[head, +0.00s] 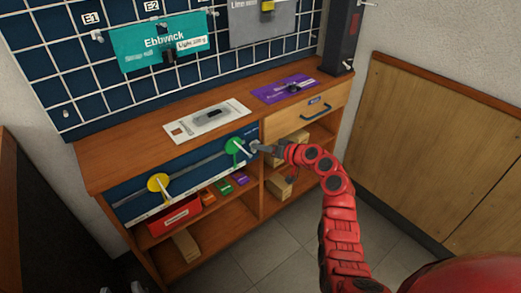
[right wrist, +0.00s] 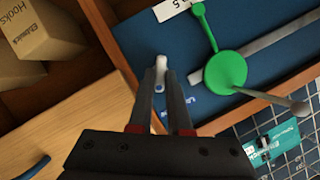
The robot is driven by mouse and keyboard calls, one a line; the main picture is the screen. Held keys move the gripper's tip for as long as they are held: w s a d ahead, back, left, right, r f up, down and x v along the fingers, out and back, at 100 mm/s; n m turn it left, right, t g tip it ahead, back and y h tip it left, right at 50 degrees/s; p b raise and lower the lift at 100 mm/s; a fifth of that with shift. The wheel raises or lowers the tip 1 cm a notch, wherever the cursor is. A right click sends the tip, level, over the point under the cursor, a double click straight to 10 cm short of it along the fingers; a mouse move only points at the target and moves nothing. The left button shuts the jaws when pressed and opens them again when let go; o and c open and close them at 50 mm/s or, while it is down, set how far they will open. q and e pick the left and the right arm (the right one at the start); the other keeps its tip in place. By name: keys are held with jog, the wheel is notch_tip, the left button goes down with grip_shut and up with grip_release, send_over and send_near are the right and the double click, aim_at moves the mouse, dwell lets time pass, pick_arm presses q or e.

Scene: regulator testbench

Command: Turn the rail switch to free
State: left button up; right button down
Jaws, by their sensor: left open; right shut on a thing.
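The rail switch is a small white lever (right wrist: 161,66) at the end of the blue front panel (right wrist: 135,35), beside the green disc (right wrist: 225,72). My right gripper (right wrist: 162,84) is shut on this lever; its fingers stand on either side of it. In the head view my right gripper (head: 257,147) reaches the panel's right end, just right of the green disc (head: 235,147), and the lever's position is hard to read. Blue lettering beside the lever is partly hidden by the fingers. Only a small part of my left gripper (head: 122,288) shows at the bottom edge, apart from the bench.
A yellow disc (head: 158,183) sits further left on the panel's grey rail (head: 195,165). Cardboard boxes (head: 279,186) and a red tray (head: 176,217) stand on the shelves below. A drawer (head: 315,110) is at the right. A white card (head: 207,121) and purple card (head: 284,89) lie on top.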

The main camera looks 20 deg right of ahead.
jog(key=shift+d+f+m+y+b, duration=0.1)
jog(key=shift+f+m+y+b, duration=0.2)
jog(key=shift+m, duration=0.5)
jog(key=shift+y, duration=0.3)
jog(key=c, duration=0.9)
grip_release()
jog(key=shift+r, duration=0.1)
jog(key=shift+o, duration=0.2)
jog(key=p+v, duration=0.2)
jog(key=v, duration=1.5)
jog(key=shift+r+p, duration=0.15)
jog(key=shift+p, duration=0.25)
jog(key=shift+s, duration=0.15)
